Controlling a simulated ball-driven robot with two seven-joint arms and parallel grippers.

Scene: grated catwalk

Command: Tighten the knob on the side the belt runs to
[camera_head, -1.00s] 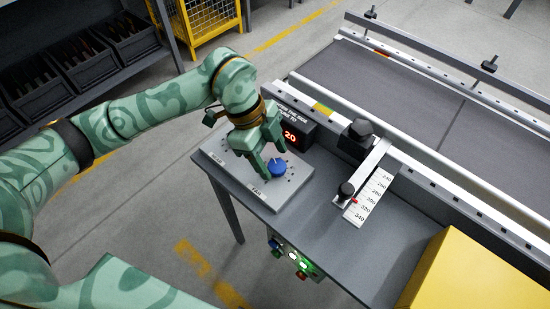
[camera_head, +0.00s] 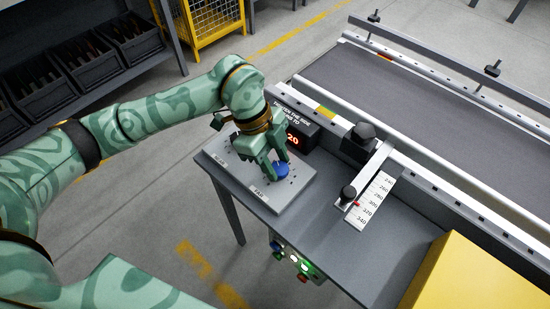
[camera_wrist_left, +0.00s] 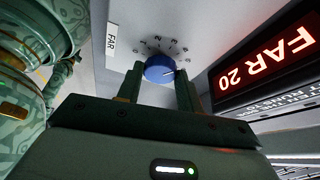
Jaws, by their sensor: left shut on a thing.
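A blue knob (camera_head: 283,170) with a white pointer line stands on a grey panel (camera_head: 294,203), inside a ring of small marks; it also shows in the wrist view (camera_wrist_left: 160,68). The label beside it reads FAR (camera_wrist_left: 111,40). My left gripper (camera_head: 275,164) is shut on this knob, one finger on each side (camera_wrist_left: 160,84). A second label (camera_head: 220,158) sits at the panel's left; any knob there is hidden by my arm. A display (camera_wrist_left: 268,66) reads FAR 20. The dark belt (camera_head: 415,90) lies between pale rails. My right gripper is not in view.
A black clamp knob (camera_head: 364,131) and a scale plate (camera_head: 372,203) with a red pointer stand right of the panel. A yellow box (camera_head: 460,272) fills the lower right. Lit push-buttons (camera_head: 294,258) sit below the table edge. Shelves with bins (camera_head: 85,60) stand at far left.

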